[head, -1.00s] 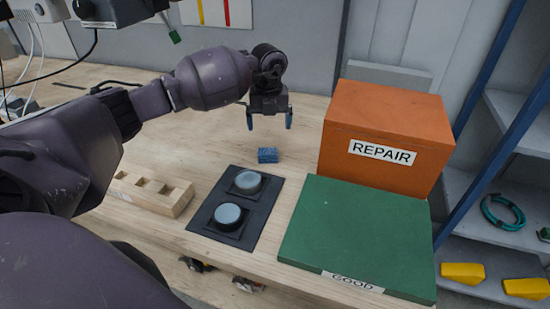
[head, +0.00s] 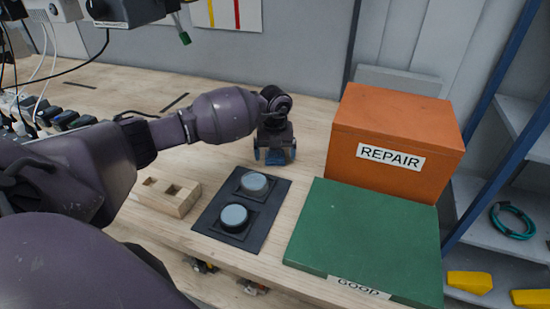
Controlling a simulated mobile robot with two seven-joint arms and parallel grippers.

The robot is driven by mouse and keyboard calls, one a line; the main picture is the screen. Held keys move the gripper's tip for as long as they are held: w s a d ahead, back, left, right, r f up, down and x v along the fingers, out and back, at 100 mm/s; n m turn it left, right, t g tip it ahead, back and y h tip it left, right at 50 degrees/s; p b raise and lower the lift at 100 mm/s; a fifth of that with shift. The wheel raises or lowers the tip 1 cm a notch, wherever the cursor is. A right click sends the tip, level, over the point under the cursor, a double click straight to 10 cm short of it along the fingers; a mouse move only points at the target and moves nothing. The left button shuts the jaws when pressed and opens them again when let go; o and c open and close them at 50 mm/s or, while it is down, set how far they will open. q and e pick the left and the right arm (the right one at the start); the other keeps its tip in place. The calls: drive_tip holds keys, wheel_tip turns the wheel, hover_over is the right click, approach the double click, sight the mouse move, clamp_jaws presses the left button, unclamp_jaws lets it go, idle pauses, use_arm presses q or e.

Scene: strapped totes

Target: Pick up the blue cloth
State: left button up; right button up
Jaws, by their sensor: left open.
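The blue cloth (head: 274,158) is a small folded piece on the wooden table, just behind the black pad with two round grey buttons. My left gripper (head: 275,155) is open and lowered over it, pointing down. One finger is on each side of the cloth, and the gripper body hides much of it. I cannot tell whether the fingers touch it. My right gripper is out of view.
The black button pad (head: 211,226) lies in front of the cloth. An orange REPAIR box (head: 394,130) stands to the right, with a green GOOD board (head: 365,235) before it. A wooden holder (head: 177,204) is left of the pad.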

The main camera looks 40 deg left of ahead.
sight(275, 154)
use_arm(q)
drive_tip(key=shift+f, duration=0.45)
drive_tip(key=shift+c, duration=0.4)
drive_tip(key=c, duration=1)
drive_tip(key=shift+r, duration=0.1)
wheel_tip(275, 154, up, 20)
drive_tip(key=shift+f+p, duration=0.1)
drive_tip(key=shift+p, duration=0.2)
